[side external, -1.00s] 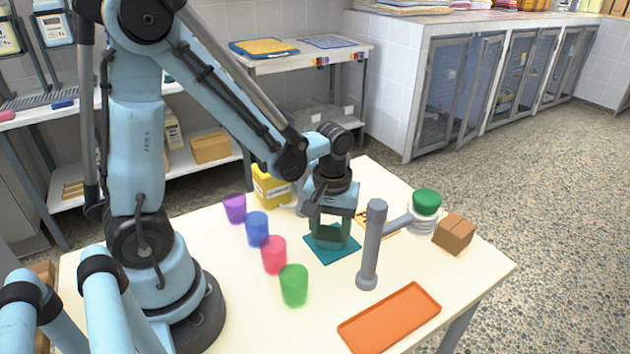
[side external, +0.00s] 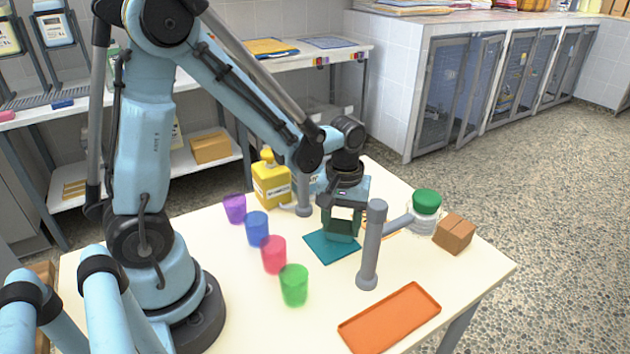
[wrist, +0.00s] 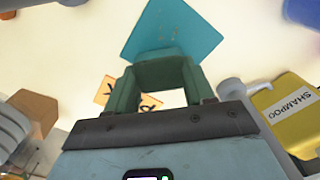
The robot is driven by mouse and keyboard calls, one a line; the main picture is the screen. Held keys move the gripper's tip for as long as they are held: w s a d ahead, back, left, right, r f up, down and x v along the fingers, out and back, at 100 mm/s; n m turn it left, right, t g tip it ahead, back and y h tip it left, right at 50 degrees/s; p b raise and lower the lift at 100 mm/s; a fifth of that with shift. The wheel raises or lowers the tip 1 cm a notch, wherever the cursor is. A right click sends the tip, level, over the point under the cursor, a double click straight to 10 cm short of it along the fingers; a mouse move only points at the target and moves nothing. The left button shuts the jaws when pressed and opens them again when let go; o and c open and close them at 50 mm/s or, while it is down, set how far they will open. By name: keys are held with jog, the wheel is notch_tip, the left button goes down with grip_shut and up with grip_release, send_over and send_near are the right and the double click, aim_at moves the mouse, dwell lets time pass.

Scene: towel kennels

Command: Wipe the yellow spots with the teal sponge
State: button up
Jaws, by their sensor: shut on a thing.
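My gripper (side external: 342,224) is shut on a dark teal-green block, which looks like the sponge (side external: 342,236). The sponge spans the fingertips in the wrist view (wrist: 160,72). It is near the right far edge of a flat teal square (side external: 331,248) on the table; I cannot tell whether it touches. The teal square also shows beyond the sponge in the wrist view (wrist: 180,32), with faint marks on it. I cannot make out clear yellow spots. An orange card with black marks (wrist: 150,103) lies partly hidden behind my gripper.
A grey post with a side arm (side external: 371,250) stands close right of my gripper. A yellow shampoo bottle (side external: 271,185) is behind left. Purple, blue, red and green cups (side external: 294,286) line the left. A green-lidded jar (side external: 425,208), brown box (side external: 454,234) and orange tray (side external: 390,318) are right.

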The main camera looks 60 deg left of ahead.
jog(key=shift+w+f, duration=0.15)
jog(key=shift+w, duration=0.35)
jog(key=shift+r, duration=0.2)
jog(key=shift+s, duration=0.85)
jog(key=shift+s+f, duration=0.25)
jog(key=shift+s, duration=0.1)
jog(key=shift+s+r, duration=0.1)
jog(key=shift+s, duration=2.2)
notch_tip(320, 180, up, 8)
jog(key=shift+w+r, duration=0.1)
jog(key=shift+r, duration=0.1)
